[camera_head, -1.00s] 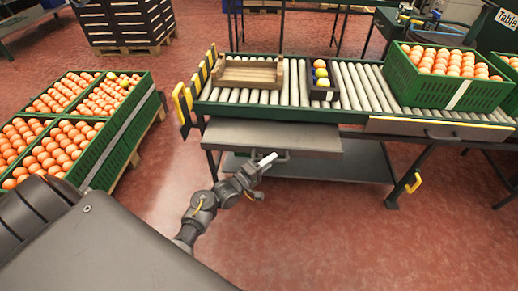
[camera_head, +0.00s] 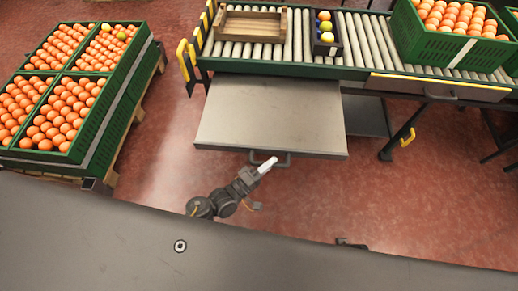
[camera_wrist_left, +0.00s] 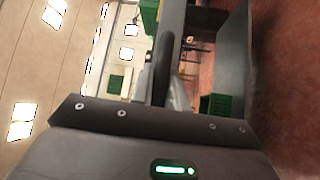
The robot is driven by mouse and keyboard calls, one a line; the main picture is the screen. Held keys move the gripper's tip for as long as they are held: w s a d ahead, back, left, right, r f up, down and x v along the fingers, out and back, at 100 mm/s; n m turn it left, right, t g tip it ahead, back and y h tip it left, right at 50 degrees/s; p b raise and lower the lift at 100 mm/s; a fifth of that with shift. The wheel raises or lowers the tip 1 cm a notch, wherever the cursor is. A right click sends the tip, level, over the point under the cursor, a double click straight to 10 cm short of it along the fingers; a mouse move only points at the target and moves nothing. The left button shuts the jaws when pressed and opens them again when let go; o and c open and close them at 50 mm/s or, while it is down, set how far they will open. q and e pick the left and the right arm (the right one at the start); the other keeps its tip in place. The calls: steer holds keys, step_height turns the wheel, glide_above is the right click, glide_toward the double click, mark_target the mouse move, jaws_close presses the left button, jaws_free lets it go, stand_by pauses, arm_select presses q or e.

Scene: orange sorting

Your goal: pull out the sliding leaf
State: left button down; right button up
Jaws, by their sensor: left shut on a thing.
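The sliding leaf (camera_head: 272,115) is a flat grey metal panel that stands well out from under the roller conveyor in the head view. A dark bar handle (camera_head: 284,160) is fixed on its front edge. In the left wrist view the dark handle (camera_wrist_left: 164,62) runs upright between the fingers, close to the camera. The fingertips are partly hidden there. My right gripper is not in view.
The roller conveyor (camera_head: 298,48) carries a wooden crate (camera_head: 250,24), a dark box of coloured balls (camera_head: 326,47) and a green crate of oranges (camera_head: 440,46). Green crates of oranges (camera_head: 75,155) stand on a pallet at left. Red floor is free right of the leaf.

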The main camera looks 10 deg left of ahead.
arm_select(q)
steer(key=shift+s+d, duration=0.1)
steer(key=shift+s, duration=0.3)
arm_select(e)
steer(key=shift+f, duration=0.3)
arm_select(q)
steer(key=c, duration=1.4)
jaws_free()
steer(key=shift+o, duration=0.2)
steer(key=v, duration=1.1)
steer(key=shift+w, duration=0.1)
